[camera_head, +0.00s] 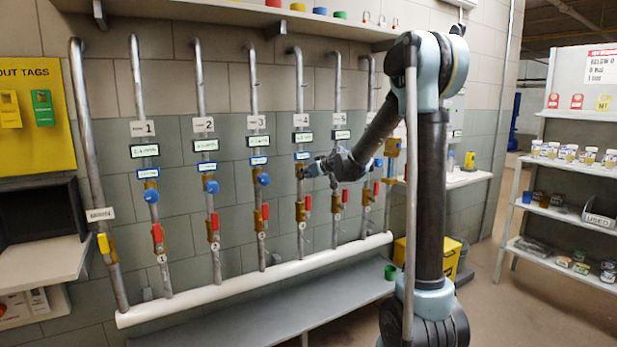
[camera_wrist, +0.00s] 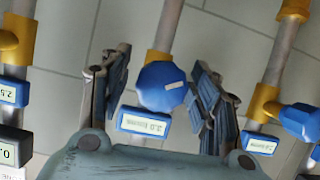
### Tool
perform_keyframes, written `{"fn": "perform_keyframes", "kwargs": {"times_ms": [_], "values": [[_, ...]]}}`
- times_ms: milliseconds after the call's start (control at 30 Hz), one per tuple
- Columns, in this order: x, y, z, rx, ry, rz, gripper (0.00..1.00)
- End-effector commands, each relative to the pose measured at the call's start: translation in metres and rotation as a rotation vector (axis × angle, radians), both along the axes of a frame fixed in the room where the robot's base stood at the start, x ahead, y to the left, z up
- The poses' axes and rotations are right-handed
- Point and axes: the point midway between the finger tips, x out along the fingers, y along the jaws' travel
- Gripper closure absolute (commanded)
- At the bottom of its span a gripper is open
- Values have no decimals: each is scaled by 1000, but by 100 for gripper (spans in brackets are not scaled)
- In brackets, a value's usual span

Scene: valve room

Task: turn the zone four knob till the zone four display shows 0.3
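The zone four pipe (camera_head: 299,90) carries the number 4 plate (camera_head: 301,120), a black-framed display (camera_head: 302,137) and a blue-framed display (camera_head: 302,155). My gripper (camera_head: 308,170) is in front of this pipe below the displays and hides the knob there. In the wrist view, the blue zone four knob (camera_wrist: 160,86) lies between the two fingers of my gripper (camera_wrist: 165,90). The fingers are apart, with visible gaps on both sides of the knob. The blue-framed display also shows in the wrist view (camera_wrist: 144,124), upside down; it seems to read 2.0.
Neighbouring pipes carry similar blue knobs, such as the zone three knob (camera_head: 264,179), and displays. Red valve handles (camera_head: 308,202) sit lower on the pipes. A white horizontal pipe (camera_head: 250,282) and a grey bench (camera_head: 270,315) run below. A shelf (camera_head: 220,12) is above.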

Motion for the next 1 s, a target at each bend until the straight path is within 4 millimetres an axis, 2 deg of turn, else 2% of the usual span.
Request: {"fn": "perform_keyframes", "kwargs": {"times_ms": [33,167,567,1000], "values": [[0,0,0,0,0,0,58],[0,0,0,0,0,0,87],[0,0,0,39,27,0,87],[1,-2,0,302,201,-3,87]]}}
